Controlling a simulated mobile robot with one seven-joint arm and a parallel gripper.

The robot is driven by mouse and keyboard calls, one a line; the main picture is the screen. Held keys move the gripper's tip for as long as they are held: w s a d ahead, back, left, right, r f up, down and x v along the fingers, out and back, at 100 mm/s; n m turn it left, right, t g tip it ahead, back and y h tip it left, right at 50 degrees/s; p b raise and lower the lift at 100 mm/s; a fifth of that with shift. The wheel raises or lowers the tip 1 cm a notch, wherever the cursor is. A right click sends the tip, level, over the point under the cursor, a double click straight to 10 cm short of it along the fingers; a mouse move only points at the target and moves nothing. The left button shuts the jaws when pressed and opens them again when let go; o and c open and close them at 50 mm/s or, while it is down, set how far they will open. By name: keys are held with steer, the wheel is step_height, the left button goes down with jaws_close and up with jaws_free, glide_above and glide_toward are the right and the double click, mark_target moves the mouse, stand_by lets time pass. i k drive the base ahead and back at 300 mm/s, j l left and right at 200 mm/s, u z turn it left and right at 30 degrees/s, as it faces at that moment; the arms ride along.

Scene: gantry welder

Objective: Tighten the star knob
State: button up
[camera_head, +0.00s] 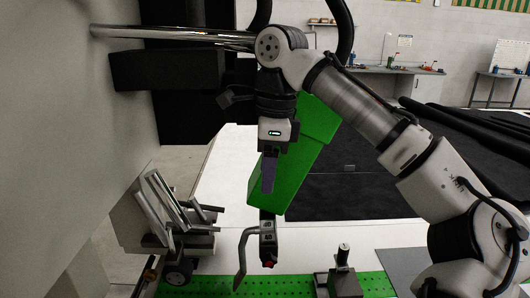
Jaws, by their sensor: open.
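My gripper (268,188) hangs fingers down near the middle of the view, in front of a green angular housing (314,122). Its jaws are open and appear empty; the fingers are seen nearly edge-on. No star knob can be made out for certain. A dark round part with a grey centre (177,277) sits at the lower left under a metal bracket, and looks knob-like. My gripper is above and to the right of it, well apart. Below my fingertips is a black block (267,238) with a red end and a bent grey nozzle; whether they touch is unclear.
A metal bracket with handles (172,212) stands at the left, beside a large grey panel (60,130). A green perforated strip (225,289) runs along the bottom, with a dark upright fitting (343,275). A polished rod (170,34) crosses at the upper left, close to my arm.

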mark_target(267, 261)
steer(key=k+l, duration=0.45)
steer(key=l, duration=0.25)
steer(key=k+l, duration=0.25)
steer(key=l, duration=0.1)
